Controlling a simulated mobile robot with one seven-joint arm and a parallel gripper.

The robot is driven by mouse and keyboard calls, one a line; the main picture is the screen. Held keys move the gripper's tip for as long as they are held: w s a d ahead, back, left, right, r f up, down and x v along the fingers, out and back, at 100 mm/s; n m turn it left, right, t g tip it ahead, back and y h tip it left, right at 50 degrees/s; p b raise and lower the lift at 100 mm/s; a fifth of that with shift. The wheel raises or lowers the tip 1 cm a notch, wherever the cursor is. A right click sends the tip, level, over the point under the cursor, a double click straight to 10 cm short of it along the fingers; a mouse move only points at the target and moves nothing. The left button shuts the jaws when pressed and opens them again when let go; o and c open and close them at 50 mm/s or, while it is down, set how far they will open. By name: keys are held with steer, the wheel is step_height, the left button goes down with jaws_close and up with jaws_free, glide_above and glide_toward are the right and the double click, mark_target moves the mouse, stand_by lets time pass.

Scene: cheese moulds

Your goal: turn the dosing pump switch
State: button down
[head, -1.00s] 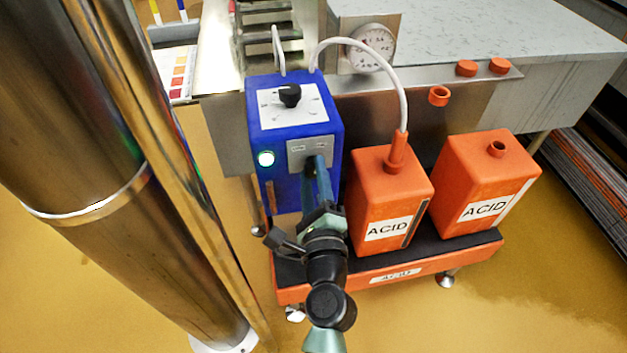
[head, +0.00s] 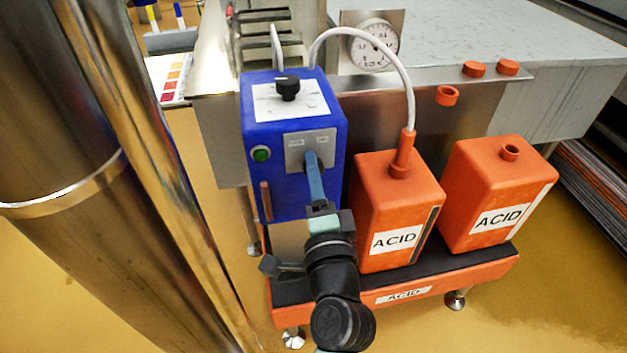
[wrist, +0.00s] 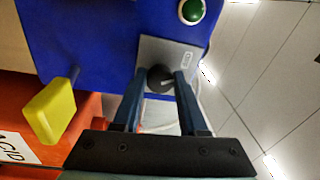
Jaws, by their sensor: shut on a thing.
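The dosing pump is a blue box (head: 295,195) with a grey switch plate (head: 322,139) on its front. In the wrist view the switch is a round dark knob (wrist: 158,78) with a pale line on it, sitting on the plate. My gripper (head: 312,158) reaches the plate from the front. In the wrist view its two blue fingers are on either side of the knob, shut on it. In the head view the fingers hide the knob. A round green lamp (head: 261,154) beside the plate is dark; it also shows in the wrist view (wrist: 192,11).
A black dial knob (head: 289,88) stands on the pump's top. Two orange ACID canisters (head: 398,206) (head: 498,182) stand right of the pump on an orange-edged base (head: 480,272). A white hose (head: 407,85) arches to the nearer one. A yellow handle (wrist: 50,110) is near the fingers.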

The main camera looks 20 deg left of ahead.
stand_by(0.6)
steer(key=shift+c, duration=2.3)
jaws_free()
steer(key=b+v, duration=0.1)
steer(key=v, duration=1.2)
stand_by(3.4)
